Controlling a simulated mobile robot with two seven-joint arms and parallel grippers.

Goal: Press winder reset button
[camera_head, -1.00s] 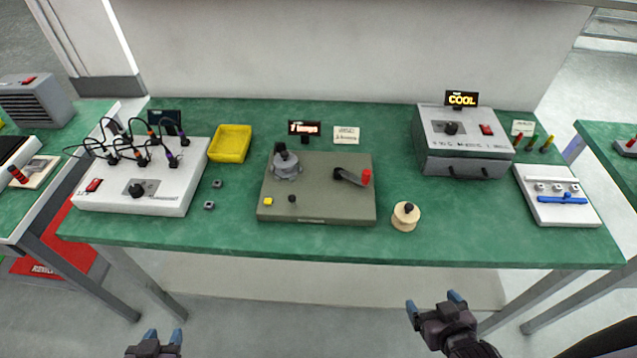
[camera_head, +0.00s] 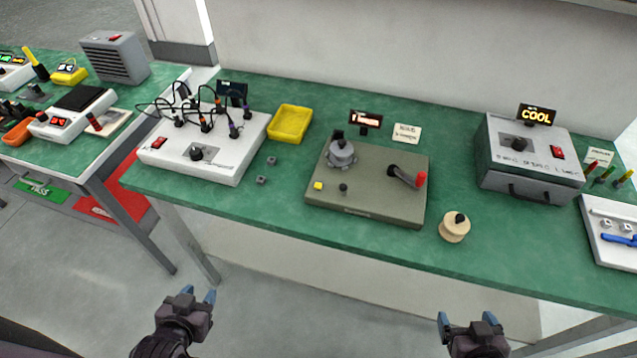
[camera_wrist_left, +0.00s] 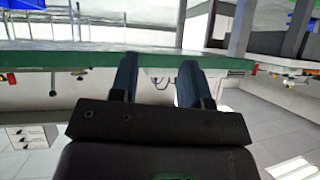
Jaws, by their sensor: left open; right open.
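The winder (camera_head: 375,196) is an olive-grey box on the green table. It has a grey spindle (camera_head: 341,152) at its back left, a crank with a red knob (camera_head: 420,179) at its right, and a small yellow button (camera_head: 318,186) and a dark knob (camera_head: 343,188) at its front left. A small display (camera_head: 366,119) stands behind it. My left gripper (camera_head: 198,296) is open and empty, below and in front of the table edge. Its two blue fingers (camera_wrist_left: 157,82) show apart in the left wrist view. My right gripper (camera_head: 466,320) is open and empty, also in front of the table.
A white box with cables (camera_head: 205,150) and a yellow tray (camera_head: 290,123) stand left of the winder. A wooden spool (camera_head: 454,228) and a grey box marked COOL (camera_head: 530,160) stand right. Two small grey cubes lie between the white box and winder.

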